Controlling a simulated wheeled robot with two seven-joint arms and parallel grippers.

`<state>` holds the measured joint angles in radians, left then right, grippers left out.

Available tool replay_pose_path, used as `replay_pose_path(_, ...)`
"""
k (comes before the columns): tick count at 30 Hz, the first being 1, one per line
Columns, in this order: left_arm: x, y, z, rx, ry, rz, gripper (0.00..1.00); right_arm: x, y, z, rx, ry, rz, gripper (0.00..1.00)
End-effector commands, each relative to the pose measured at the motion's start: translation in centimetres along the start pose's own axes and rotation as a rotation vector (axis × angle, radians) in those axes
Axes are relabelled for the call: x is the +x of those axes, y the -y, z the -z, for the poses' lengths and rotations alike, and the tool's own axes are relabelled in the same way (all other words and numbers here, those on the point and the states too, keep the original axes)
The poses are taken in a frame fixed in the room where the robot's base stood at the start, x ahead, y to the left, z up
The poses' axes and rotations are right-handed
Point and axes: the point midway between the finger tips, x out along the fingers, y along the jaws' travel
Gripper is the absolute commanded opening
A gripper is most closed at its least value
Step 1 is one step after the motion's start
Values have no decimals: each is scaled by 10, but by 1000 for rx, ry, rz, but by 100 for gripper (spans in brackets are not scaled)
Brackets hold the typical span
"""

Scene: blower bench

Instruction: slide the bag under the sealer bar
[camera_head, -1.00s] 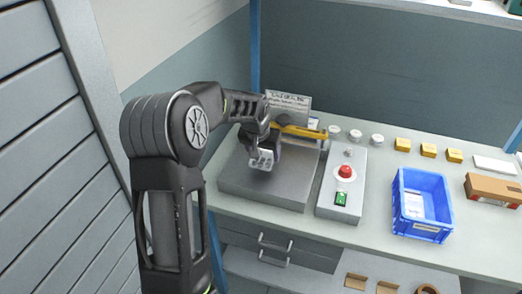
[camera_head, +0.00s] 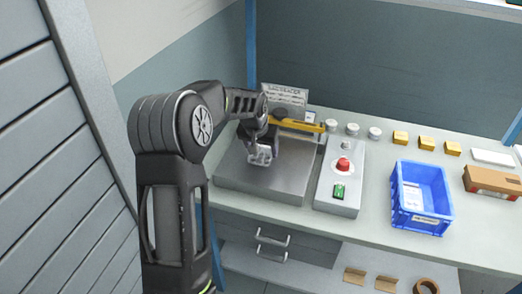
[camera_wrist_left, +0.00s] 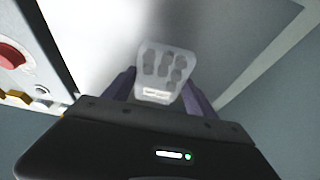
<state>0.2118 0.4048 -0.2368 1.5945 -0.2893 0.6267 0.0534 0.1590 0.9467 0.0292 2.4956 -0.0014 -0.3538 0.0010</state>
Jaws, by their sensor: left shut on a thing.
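The bag (camera_wrist_left: 163,70) is a small pale see-through pouch with several dark round pieces and a label. It also shows in the head view (camera_head: 261,156), above the sealer's grey plate (camera_head: 290,188). My left gripper (camera_wrist_left: 160,88) is shut on the bag, with a finger on each side of it; it also shows in the head view (camera_head: 262,147). The yellow sealer bar (camera_head: 302,126) is behind the gripper, and its left part is hidden by my arm. I cannot tell whether the bag touches the plate. My right gripper is not in view.
A grey control box with a red button (camera_head: 343,165) and a green switch (camera_head: 339,191) stands right of the plate. A blue crate (camera_head: 447,222), several yellow blocks (camera_head: 426,143), white round tubs (camera_head: 352,130) and a cardboard box (camera_head: 490,182) lie further right.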

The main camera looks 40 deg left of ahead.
Motion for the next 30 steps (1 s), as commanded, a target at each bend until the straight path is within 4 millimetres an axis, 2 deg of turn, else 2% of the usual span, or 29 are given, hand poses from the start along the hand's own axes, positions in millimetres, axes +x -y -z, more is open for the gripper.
replay_pose_path(30,24,0,58,0,2,0,14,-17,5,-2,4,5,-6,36)
